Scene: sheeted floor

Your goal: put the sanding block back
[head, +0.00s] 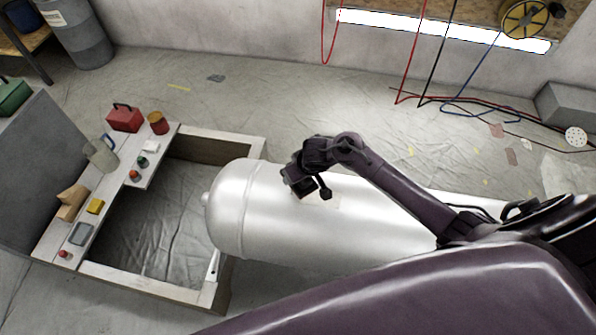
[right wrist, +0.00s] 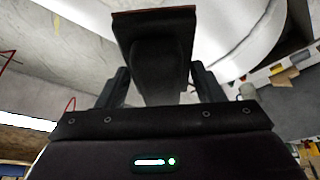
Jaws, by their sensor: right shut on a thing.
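The sanding block (right wrist: 155,45) is a dark block with a thin reddish edge in the right wrist view. My right gripper (right wrist: 161,82) is shut on its narrower grip part, with one finger on each side. In the head view my right gripper (head: 312,188) is over the silver tank (head: 240,210), at the upper middle of its body. The block is dark against the gripper there, and I cannot tell whether it touches the tank. My left gripper is not in view.
Hoses (head: 470,110) lie at the back right.

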